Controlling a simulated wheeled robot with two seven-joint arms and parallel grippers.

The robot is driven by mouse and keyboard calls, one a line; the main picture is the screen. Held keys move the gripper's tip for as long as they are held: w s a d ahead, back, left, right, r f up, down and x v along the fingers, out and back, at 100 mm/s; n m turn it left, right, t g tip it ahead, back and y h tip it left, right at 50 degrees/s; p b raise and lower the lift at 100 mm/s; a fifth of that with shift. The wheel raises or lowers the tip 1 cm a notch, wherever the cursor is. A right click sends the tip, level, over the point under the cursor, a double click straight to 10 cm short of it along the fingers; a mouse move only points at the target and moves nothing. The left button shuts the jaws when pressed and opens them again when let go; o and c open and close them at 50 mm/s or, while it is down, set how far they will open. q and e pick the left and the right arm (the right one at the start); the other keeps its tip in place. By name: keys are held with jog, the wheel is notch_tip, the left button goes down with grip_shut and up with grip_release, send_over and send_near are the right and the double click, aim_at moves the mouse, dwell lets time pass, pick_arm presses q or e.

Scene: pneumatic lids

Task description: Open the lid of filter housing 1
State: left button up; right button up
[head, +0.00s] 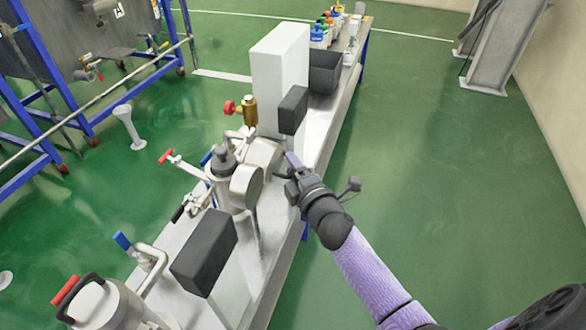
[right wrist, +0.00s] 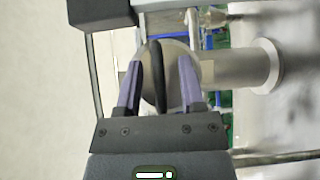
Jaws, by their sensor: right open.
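A metal filter housing (head: 222,178) stands on the bench in the middle of the head view. A round silver disc (head: 247,186) is at its right side; I cannot tell whether the lid is open or shut. Which housing is number 1 is not readable. My right gripper (head: 291,163) is just right of this housing, over the bench edge. In the right wrist view my right gripper (right wrist: 162,56) is open, its purple fingers either side of a dark upright handle (right wrist: 158,78) in front of a round metal face (right wrist: 172,62). Contact cannot be told. My left gripper is out of view.
Another housing (head: 98,304) with a dark handle stands at the near left. Dark boxes (head: 204,252) (head: 293,110) and a white block (head: 282,75) rise from the bench. Red and blue valve handles stick out on the left. The green floor at right is clear.

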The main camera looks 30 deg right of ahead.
grip_shut()
dwell(0.8)
dwell(0.4)
